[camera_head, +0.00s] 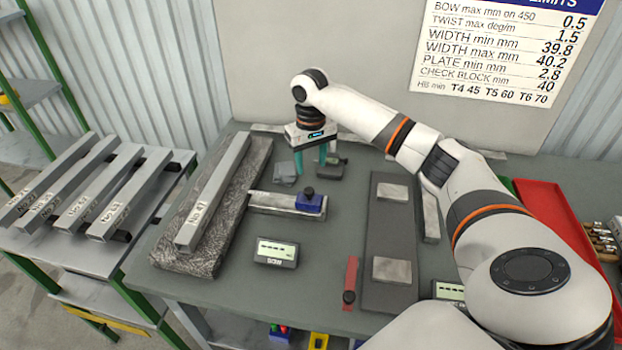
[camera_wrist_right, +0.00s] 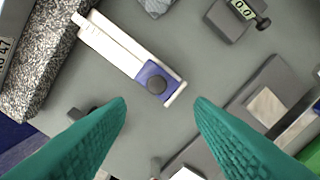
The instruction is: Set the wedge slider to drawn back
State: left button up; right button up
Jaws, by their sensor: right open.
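The wedge slider (camera_head: 310,203) is a blue block with a black knob, sitting at the right end of a pale flat bar (camera_head: 268,200) on the grey table. In the right wrist view the slider (camera_wrist_right: 160,84) sits at the lower right end of the pale bar (camera_wrist_right: 115,47). My right gripper (camera_head: 311,166) hangs from above, behind the slider in the head view, with its teal fingers apart and nothing between them. In the right wrist view the slider appears just beyond the gap between the fingertips (camera_wrist_right: 160,102), apart from them. My left gripper is out of view.
A steel bar (camera_head: 214,192) lies on a speckled stone block (camera_head: 172,250) left of the slider. A digital readout (camera_head: 276,252) stands in front. A small gauge (camera_head: 331,168) stands beside my gripper.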

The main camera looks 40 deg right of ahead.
notch_tip(320, 180, up, 3)
jog(key=shift+r, duration=0.2)
dwell(0.5)
